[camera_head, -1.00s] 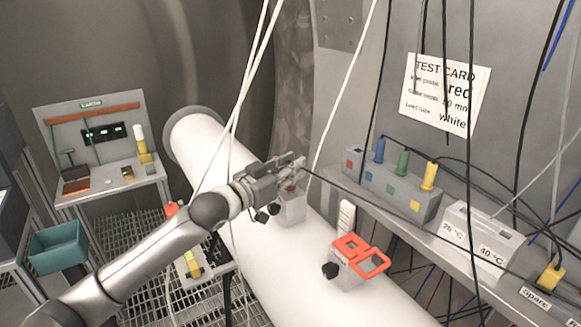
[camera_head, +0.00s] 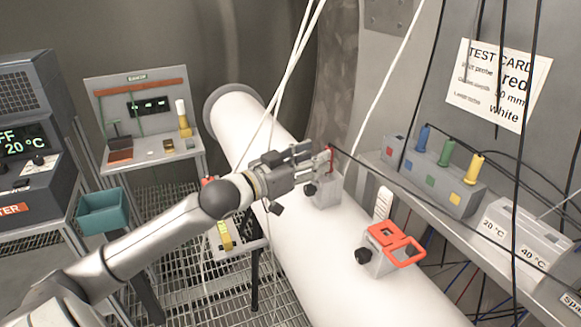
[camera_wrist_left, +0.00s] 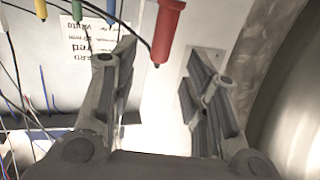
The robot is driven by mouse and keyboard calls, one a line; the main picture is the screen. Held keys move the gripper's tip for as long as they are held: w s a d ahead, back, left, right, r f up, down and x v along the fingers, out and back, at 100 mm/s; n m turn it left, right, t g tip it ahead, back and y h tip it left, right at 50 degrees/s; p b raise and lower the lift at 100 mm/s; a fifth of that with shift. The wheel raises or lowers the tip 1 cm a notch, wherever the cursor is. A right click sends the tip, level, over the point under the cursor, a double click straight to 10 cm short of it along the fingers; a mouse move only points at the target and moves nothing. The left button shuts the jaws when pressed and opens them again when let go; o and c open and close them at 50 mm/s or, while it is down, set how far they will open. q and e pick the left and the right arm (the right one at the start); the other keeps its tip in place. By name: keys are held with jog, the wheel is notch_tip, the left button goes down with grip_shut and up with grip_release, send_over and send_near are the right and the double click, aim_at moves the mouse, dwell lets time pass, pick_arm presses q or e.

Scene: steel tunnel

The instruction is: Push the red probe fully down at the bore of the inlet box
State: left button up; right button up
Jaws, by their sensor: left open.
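The red probe (camera_head: 329,158) stands upright at the top of the grey inlet box (camera_head: 327,192) on the white pipe. A dark cable runs from the probe to the right. My left gripper (camera_head: 308,157) is open and empty, just left of the probe, with its fingers pointing towards it. In the left wrist view the probe (camera_wrist_left: 168,28) shows beyond and between the two spread fingers (camera_wrist_left: 158,70), touching neither. The bore itself is hidden, so I cannot tell how deep the probe sits. My right gripper is not in view.
A second grey box with a red frame (camera_head: 397,243) sits nearer on the white pipe (camera_head: 345,270). A shelf block (camera_head: 430,185) holds blue, green and yellow probes. White cords hang behind my left gripper. A test card (camera_head: 498,85) is on the wall.

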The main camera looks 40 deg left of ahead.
pick_arm(q)
jog(key=v, duration=0.6)
dwell(0.3)
dwell(0.5)
